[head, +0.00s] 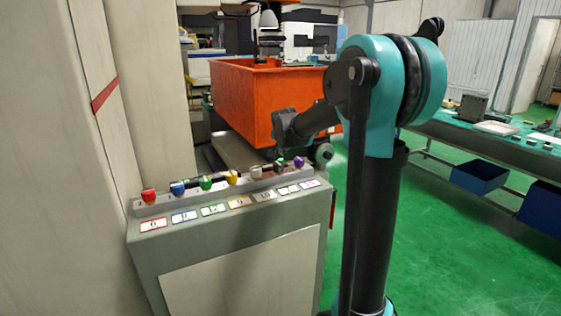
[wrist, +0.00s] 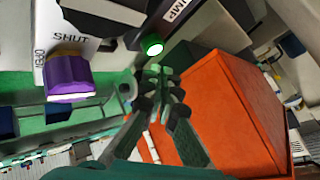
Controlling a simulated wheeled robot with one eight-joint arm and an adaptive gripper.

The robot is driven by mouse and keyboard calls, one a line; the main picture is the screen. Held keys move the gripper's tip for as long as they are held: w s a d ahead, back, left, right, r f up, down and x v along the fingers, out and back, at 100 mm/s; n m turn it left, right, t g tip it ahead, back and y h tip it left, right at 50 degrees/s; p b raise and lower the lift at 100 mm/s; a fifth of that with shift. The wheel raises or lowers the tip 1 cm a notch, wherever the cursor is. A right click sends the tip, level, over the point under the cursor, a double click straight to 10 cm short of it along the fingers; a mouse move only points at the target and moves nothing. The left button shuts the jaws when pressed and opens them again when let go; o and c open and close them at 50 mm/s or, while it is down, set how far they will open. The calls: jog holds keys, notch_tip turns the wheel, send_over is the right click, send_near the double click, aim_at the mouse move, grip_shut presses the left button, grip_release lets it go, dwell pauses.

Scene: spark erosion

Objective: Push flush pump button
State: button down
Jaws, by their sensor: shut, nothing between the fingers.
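The flush pump button (wrist: 152,44) is a round button with a green rim and a pale lit face in the wrist view. A black label (wrist: 178,10) above it reads "UMP", partly cut off. My gripper (wrist: 158,74) is shut and empty, its fingertips just below the button in the picture. Whether they touch it I cannot tell. In the head view my gripper (head: 281,160) is over the right part of the control panel (head: 230,222), close to the purple knob. I cannot pick the button out clearly there.
A purple knob (wrist: 68,78) marked SHUT and OPEN is left of the button; it also shows in the head view (head: 299,162). Several coloured knobs line the panel. An orange tank (head: 240,100) stands behind it. A bench (head: 500,140) is at right, with green floor between.

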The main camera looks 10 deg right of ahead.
jog(key=shift+r, duration=2.2)
jog(key=shift+s, duration=0.1)
